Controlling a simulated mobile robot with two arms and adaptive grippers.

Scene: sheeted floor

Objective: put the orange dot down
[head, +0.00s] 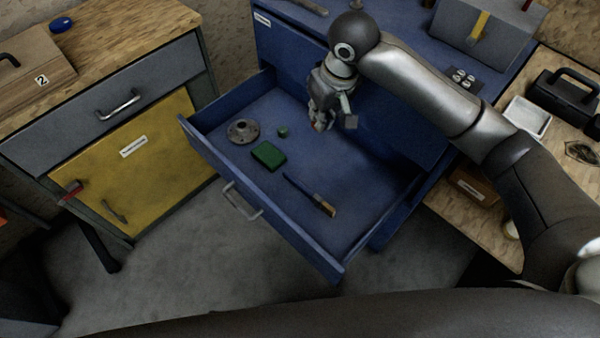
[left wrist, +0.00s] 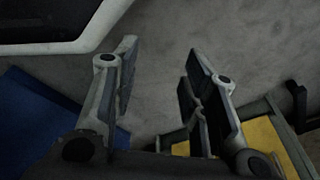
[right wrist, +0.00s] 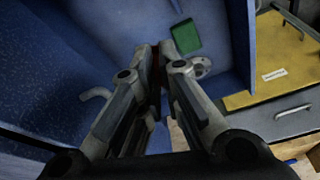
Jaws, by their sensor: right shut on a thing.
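My right gripper (head: 322,122) hangs over the open blue drawer (head: 340,262), near its back right part. In the right wrist view my right gripper (right wrist: 160,52) is shut, with a thin red-orange sliver, taken as the orange dot (right wrist: 155,62), between its fingertips. The fingers hide most of it. I cannot tell how far it is above the drawer floor. My left gripper (left wrist: 160,62) is open and empty, above bare grey floor in the left wrist view.
The drawer holds a grey flanged disc (head: 242,131), a small green piece (head: 283,132), a green block (head: 268,155) and a blue tool with a tan end (head: 310,195). Free drawer floor lies between them and to the right. A yellow-door cabinet (head: 150,165) stands at left.

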